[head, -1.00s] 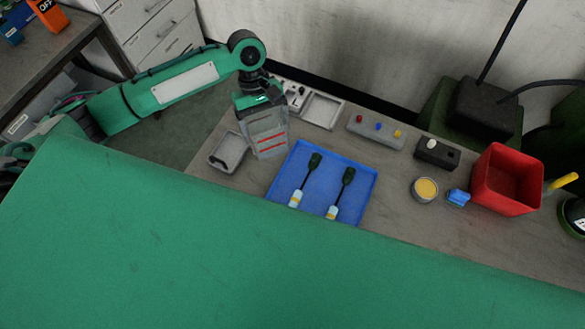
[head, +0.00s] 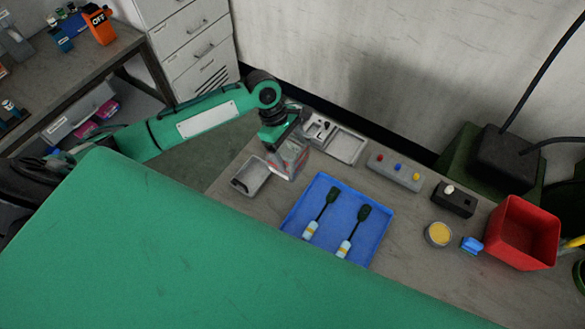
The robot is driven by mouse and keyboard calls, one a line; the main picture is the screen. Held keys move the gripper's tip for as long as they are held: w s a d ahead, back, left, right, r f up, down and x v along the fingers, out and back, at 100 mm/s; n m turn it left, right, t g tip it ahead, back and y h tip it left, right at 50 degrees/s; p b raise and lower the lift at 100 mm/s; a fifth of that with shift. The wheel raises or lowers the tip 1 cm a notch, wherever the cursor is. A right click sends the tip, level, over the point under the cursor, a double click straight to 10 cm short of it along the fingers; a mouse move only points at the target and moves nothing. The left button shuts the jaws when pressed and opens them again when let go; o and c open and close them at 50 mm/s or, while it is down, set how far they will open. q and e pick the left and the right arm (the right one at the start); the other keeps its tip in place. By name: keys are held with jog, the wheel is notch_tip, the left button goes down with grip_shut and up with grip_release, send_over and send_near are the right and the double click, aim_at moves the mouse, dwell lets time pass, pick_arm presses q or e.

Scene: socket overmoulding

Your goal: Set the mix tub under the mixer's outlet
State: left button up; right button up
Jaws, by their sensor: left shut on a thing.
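My left gripper (head: 286,150) hangs over the bench between a small grey dish and the blue tray. It is shut on a greyish, see-through piece with red marks (head: 288,163); its shape is partly hidden by the gripper, and I cannot tell for sure that it is the mix tub. It overlaps the tray's upper left corner in the picture. A round cup with a yellow top (head: 438,234) stands on the bench at the right. I cannot make out the mixer or its outlet. My right gripper is not in view.
The blue tray (head: 296,212) holds two dark-headed tools. The small grey dish (head: 250,176), a parts tray (head: 345,147), a button box (head: 396,171), a black box (head: 453,199), a blue piece (head: 471,245) and a red bin (head: 521,232) stand around it. A green surface covers the front.

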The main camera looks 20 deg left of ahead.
aim_at(288, 153)
pick_arm(q)
notch_tip(288, 153, down, 11)
jog(key=shift+r+p, duration=0.15)
jog(key=shift+p, duration=0.8)
jog(key=o, duration=0.9)
